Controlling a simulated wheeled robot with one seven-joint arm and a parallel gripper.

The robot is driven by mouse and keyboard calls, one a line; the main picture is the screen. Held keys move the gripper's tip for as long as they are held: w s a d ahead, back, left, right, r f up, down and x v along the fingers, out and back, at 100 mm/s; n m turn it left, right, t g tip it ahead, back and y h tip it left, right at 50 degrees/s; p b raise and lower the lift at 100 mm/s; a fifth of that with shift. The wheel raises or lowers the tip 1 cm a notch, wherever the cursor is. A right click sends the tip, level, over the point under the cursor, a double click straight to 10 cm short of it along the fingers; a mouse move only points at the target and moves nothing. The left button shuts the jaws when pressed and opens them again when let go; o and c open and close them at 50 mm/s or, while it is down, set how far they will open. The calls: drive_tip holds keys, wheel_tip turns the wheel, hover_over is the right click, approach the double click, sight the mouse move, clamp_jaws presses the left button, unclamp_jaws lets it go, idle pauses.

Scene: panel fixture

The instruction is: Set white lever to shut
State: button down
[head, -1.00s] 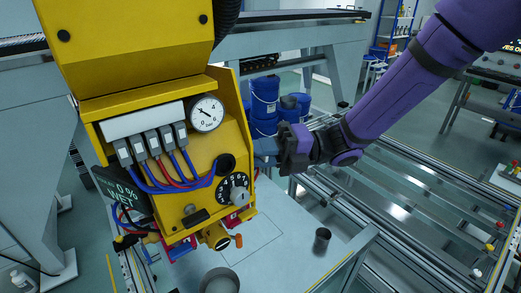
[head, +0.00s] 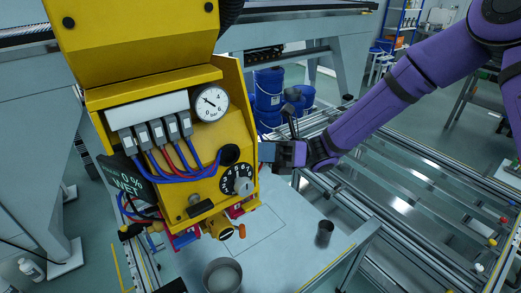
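The yellow panel fixture (head: 226,134) fills the left half of the head view. I cannot make out a white lever for certain; the fixture's right side is turned away from view. My gripper (head: 264,153) is at the right edge of the fixture, level with a spot just above the black dial (head: 237,180). Its fingers point left at that side, and I cannot tell whether they touch anything or are open. A small orange-tipped handle (head: 242,231) sits low on the fixture, below the gripper.
A pressure gauge (head: 211,103) and blue and red hoses (head: 178,178) are on the fixture's front. A round grey container (head: 222,276) and a dark cup (head: 324,233) stand on the pale surface below. Blue drums (head: 268,92) stand behind.

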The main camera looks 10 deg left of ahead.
drive_tip(key=n+g, duration=0.1)
drive_tip(key=n, duration=0.1)
drive_tip(key=w+a+n+g+h, duration=0.1)
drive_tip(key=n, duration=0.2)
drive_tip(key=n+g+h, duration=0.1)
drive_tip(key=n, duration=0.2)
drive_tip(key=shift+w+a+f, duration=0.2)
drive_tip(key=shift+a+f, duration=0.05)
drive_tip(key=shift+f, duration=0.05)
drive_tip(key=shift+h, duration=0.3)
drive_tip(key=c, duration=1.1)
unclamp_jaws()
drive_tip(key=v, duration=1)
drive_tip(key=shift+w+d+f, duration=0.15)
drive_tip(key=shift+w+f, duration=0.15)
